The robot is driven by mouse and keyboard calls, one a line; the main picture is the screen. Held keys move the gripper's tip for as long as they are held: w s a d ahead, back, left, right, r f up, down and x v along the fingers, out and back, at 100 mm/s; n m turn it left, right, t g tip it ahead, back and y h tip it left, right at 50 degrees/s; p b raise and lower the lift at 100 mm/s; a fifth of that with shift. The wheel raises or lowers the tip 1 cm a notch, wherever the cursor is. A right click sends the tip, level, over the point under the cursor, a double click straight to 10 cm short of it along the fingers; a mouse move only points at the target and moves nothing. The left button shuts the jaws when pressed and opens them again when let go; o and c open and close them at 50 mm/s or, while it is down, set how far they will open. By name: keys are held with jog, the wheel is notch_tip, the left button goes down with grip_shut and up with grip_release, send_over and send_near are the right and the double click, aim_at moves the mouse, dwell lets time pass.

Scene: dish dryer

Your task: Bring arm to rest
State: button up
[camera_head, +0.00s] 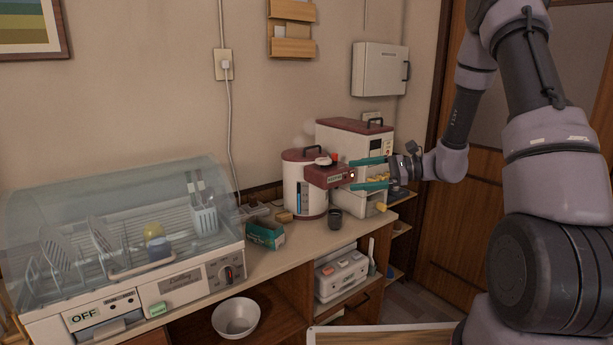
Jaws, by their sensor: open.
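My arm (552,150) comes in from the right and bends back toward the counter. My gripper (370,174) is at its end, pointing left, with two teal fingers spread apart. It is level with the red top part of the white kettle-like dispenser (308,195), and the fingertips overlap its right edge in the picture. I cannot tell if they touch it. Nothing clear shows held between the fingers. The dish dryer (190,285) stands at the left with its clear cover down, dishes inside and an "OFF" label on its front.
A white appliance (345,133) with a red lid stands behind the gripper. A small dark cup (335,218) and a green box (266,234) sit on the counter (290,262). A white bowl (236,317) is below the dryer. A wooden door (455,235) stands behind my arm.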

jog(key=s+d+r+n+t+h, duration=0.1)
jog(key=s+d+r+n+h, duration=0.2)
jog(key=s+r, duration=0.3)
jog(key=s+d+r+n+t+h, duration=0.2)
jog(key=s+d+r+n+h, duration=0.2)
jog(key=s, duration=0.5)
jog(key=s+d+r+n+t+h, duration=0.1)
jog(key=s+d+r+n+h, duration=0.2)
jog(key=s+r+h, duration=0.3)
jog(key=shift+s+d+r+n+t+h, duration=0.15)
jog(key=shift+s+r+n+t+h, duration=0.2)
jog(key=shift+s+r, duration=1.25)
jog(key=shift+w+r, duration=0.35)
jog(key=shift+w, duration=0.05)
